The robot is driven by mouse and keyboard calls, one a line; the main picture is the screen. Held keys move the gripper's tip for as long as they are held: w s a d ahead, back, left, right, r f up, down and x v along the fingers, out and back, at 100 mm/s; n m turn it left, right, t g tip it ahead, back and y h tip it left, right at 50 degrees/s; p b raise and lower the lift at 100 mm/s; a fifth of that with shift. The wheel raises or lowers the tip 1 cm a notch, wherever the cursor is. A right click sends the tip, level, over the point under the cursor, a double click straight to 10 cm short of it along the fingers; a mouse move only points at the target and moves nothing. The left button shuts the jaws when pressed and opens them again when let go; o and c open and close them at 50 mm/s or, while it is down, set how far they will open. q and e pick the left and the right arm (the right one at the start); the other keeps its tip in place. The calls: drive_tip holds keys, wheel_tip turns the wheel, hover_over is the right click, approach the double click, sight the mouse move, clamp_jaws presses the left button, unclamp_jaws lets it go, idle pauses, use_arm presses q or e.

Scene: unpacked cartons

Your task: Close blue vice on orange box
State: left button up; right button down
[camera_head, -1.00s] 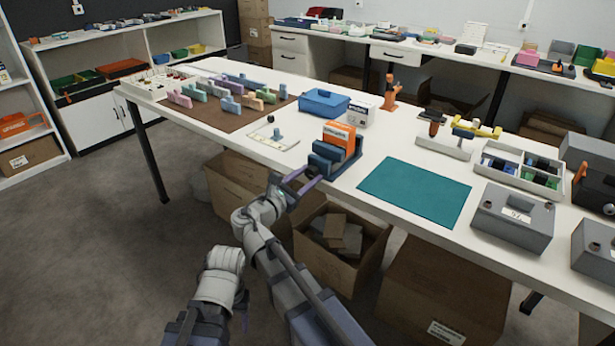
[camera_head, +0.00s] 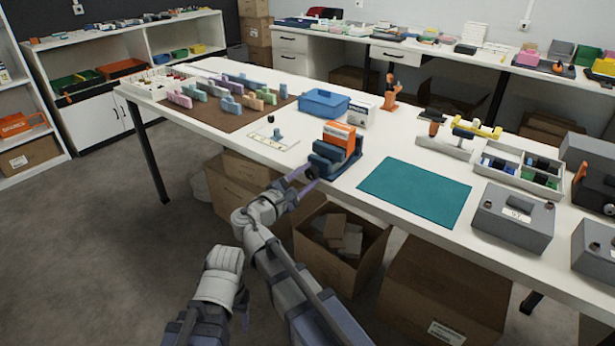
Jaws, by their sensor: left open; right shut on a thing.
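The blue vice (camera_head: 325,160) stands at the front edge of the white table. The orange box (camera_head: 339,134) sits upright between its jaws; I cannot tell whether both jaws touch it. The vice's dark round handle (camera_head: 311,173) faces me at the front. My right gripper (camera_head: 304,180) is at this handle, its purple fingers shut on it and partly hiding it. My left gripper (camera_head: 243,302) is low at the front, away from the table and the vice; it is open and mostly hidden by its own arm.
A teal mat (camera_head: 415,192) lies clear to the right of the vice. A blue bin (camera_head: 324,102) and a white carton (camera_head: 362,115) stand behind it. A white tray (camera_head: 275,139) lies to the left. Open cartons (camera_head: 345,267) stand under the table edge.

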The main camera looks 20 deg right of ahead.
drive_tip(key=m, duration=0.4)
drive_tip(key=shift+m, duration=0.4)
drive_tip(key=m, duration=0.3)
drive_tip(key=shift+m, duration=0.3)
drive_tip(key=m, duration=1.2)
drive_tip(key=shift+m, duration=0.3)
drive_tip(key=m, duration=0.3)
drive_tip(key=shift+s+m, duration=0.1)
drive_tip(key=shift+m, duration=0.3)
drive_tip(key=m, duration=0.4)
drive_tip(key=shift+m, duration=1.7)
drive_tip(key=shift+m, duration=0.3)
